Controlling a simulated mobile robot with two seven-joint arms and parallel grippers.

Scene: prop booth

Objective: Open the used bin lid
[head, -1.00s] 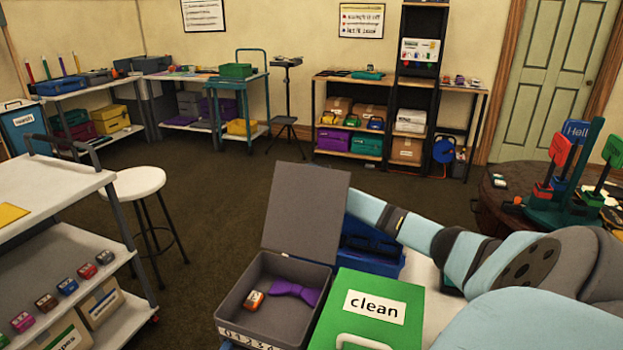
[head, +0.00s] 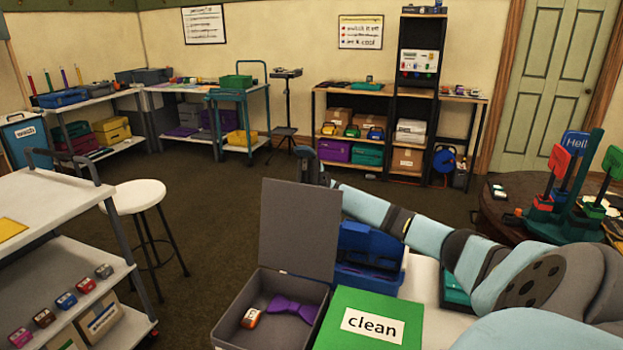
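No bin marked "used" can be made out. A green bin with a "clean" label (head: 400,300) stands at the bottom centre, its lid shut. A blue bin at the far left (head: 25,140) has a white label too small to read surely. My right arm reaches in from the right behind the grey box's raised lid (head: 300,225). My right gripper (head: 308,163) shows as a small dark shape just above that lid's top edge, apart from both bins. Its fingers are too small and partly hidden to read. My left gripper is out of view.
The open grey box (head: 236,315) holds a purple bow tie (head: 292,308) and a small orange-and-white item (head: 251,318). A blue box (head: 370,258) stands behind the green bin. A white cart (head: 60,205) and stool (head: 137,195) are at left.

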